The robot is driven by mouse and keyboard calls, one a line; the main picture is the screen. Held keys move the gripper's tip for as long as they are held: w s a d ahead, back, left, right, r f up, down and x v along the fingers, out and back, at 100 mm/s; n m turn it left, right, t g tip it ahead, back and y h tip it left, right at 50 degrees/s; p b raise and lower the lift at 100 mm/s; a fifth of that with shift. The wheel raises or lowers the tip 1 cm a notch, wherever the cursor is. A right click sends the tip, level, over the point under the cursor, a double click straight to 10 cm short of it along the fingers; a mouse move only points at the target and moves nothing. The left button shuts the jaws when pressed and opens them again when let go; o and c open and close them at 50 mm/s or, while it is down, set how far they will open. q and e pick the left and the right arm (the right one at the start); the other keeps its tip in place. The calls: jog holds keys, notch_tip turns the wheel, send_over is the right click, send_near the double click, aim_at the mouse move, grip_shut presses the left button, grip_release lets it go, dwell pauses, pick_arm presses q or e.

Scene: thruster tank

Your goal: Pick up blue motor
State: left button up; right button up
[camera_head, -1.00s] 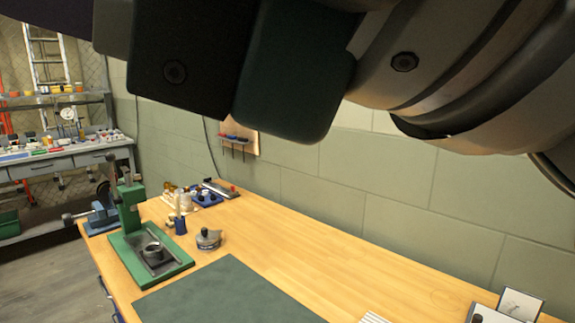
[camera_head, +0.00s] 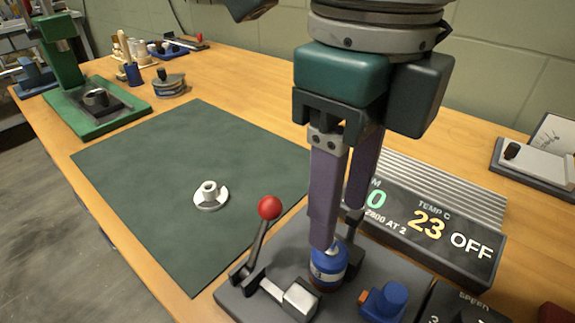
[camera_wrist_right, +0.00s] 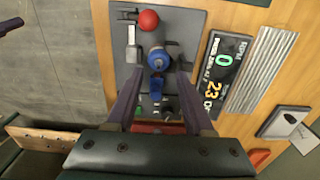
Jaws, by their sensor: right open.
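The blue motor (camera_head: 328,268) stands upright in the dark test stand (camera_head: 252,297), with a pale top. My right gripper (camera_head: 338,232) points down over it with purple fingers apart. In the head view one fingertip overlaps the motor's top and hides part of it. In the right wrist view the motor (camera_wrist_right: 157,60) lies between and just beyond the open fingertips (camera_wrist_right: 158,78); I cannot tell whether they touch it. A dark purple tip (camera_wrist_right: 10,25) at that view's left edge may be my left gripper; its jaws cannot be made out.
A red-knobbed lever (camera_head: 269,208) rises left of the motor, and a blue part (camera_head: 386,300) sits to its right. A display (camera_head: 425,225) reading 0, 23 and OFF stands behind. A white flanged part (camera_head: 210,195) lies on the green mat (camera_head: 150,170), otherwise clear.

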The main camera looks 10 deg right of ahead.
aim_at(329, 259)
notch_tip(329, 259, down, 5)
jog(key=shift+a+f, duration=0.1)
grip_shut()
dwell(0.5)
